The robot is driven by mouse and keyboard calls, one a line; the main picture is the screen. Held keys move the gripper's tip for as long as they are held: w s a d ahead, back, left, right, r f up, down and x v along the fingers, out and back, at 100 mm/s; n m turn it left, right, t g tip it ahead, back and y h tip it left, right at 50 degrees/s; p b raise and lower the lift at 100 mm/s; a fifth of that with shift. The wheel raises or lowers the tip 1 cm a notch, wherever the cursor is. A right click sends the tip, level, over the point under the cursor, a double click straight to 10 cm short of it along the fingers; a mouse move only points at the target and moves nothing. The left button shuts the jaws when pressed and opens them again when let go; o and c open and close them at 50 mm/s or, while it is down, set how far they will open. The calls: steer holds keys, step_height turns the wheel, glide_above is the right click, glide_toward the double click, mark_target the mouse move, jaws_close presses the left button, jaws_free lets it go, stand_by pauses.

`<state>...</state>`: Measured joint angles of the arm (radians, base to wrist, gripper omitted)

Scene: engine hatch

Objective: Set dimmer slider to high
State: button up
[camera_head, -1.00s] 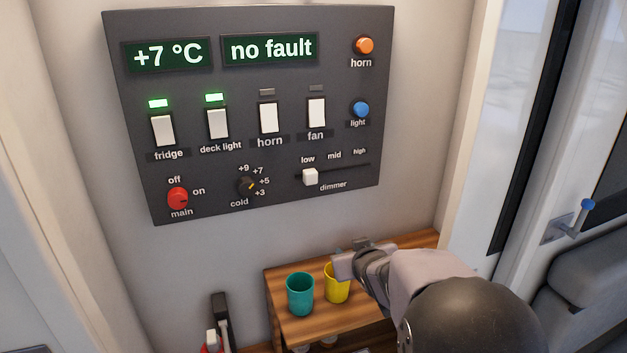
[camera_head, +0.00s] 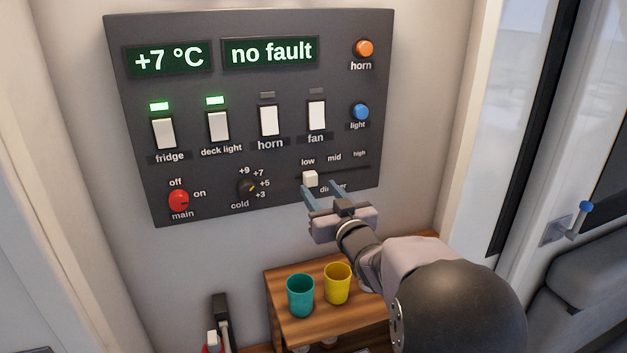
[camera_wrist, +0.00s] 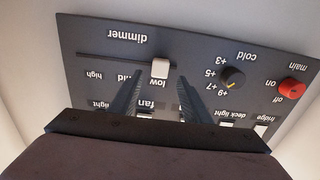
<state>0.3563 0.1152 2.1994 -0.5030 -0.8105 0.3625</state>
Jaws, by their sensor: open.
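The dimmer slider (camera_head: 310,179) is a small white knob at the low end of a dark horizontal track on the grey panel. The labels low, mid and high run left to right above it. My gripper (camera_head: 320,190) is open, its two fingers pointing at the panel just below and around the knob's position. In the wrist view, which is upside down, the knob (camera_wrist: 160,68) shows between the two finger tips (camera_wrist: 158,80). I cannot tell whether either finger touches it. The gripper partly hides the dimmer label.
The panel also holds a red main knob (camera_head: 179,200), a cold dial (camera_head: 247,187), rocker switches (camera_head: 268,121), and horn (camera_head: 364,48) and light (camera_head: 361,112) buttons. Below, a teal cup (camera_head: 300,295) and a yellow cup (camera_head: 337,283) stand on a wooden shelf (camera_head: 318,325).

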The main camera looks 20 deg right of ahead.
mark_target(312, 180)
steer(key=shift+w+p, duration=1.1)
steer(key=shift+w, duration=1.6)
steer(key=shift+c, duration=0.6)
